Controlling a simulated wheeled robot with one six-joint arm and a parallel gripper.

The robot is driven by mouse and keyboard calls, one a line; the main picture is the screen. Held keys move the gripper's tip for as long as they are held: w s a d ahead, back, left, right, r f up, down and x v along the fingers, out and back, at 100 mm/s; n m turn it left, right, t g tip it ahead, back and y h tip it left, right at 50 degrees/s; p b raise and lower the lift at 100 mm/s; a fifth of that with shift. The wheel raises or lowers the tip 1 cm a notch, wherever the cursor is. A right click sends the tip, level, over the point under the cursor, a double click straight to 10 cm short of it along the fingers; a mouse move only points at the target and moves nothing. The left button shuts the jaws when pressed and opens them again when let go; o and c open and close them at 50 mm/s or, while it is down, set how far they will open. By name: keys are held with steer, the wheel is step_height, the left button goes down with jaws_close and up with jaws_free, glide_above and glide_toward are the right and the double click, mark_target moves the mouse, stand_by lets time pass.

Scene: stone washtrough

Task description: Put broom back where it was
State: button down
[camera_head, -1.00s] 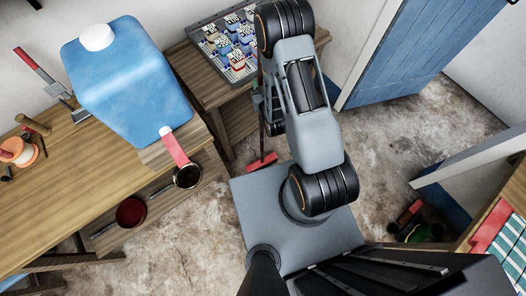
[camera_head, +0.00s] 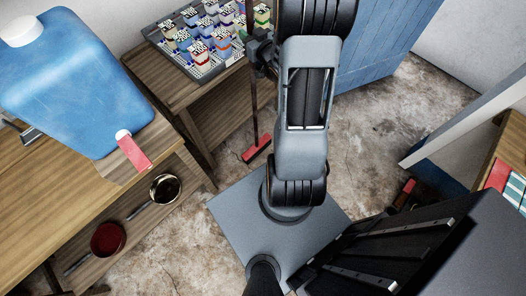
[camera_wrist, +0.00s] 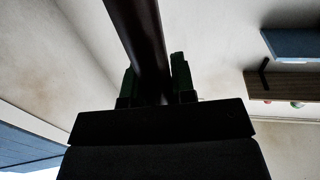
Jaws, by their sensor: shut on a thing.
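The broom has a red head (camera_head: 257,149) and a thin dark handle that stands nearly upright in the head view. The head is low, close to the floor beside the wooden side table; I cannot tell whether it touches the floor. My gripper (camera_head: 262,52) is shut on the handle high up, near the side table's right edge, and is partly hidden by my arm. In the wrist view the dark handle (camera_wrist: 143,35) runs between the two dark green fingers of my gripper (camera_wrist: 154,82). The top of the broom is hidden in the head view.
The side table (camera_head: 165,75) bears a grey tray (camera_head: 187,69) of several small labelled containers. A blue jug (camera_head: 75,85) stands on the workbench (camera_head: 40,185) at left, with pans below. A blue door (camera_head: 375,45) is behind. Stained floor (camera_head: 365,140) is open at centre right.

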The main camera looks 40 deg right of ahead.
steer(key=s+d+r+b, duration=0.2)
steer(key=s+d+b, duration=0.3)
steer(key=s+d, duration=0.4)
steer(key=w+a+r+y+b, duration=0.1)
steer(key=w+a+b, duration=0.1)
steer(key=a+b, duration=0.6)
steer(key=w+d+f+b, duration=0.4)
steer(key=w+d+f, duration=0.3)
steer(key=w+f, duration=0.5)
steer(key=shift+d+f+h+b, duration=0.2)
steer(key=shift+f+h+b, duration=0.15)
steer(key=shift+f, duration=0.35)
steer(key=shift+w, duration=0.1)
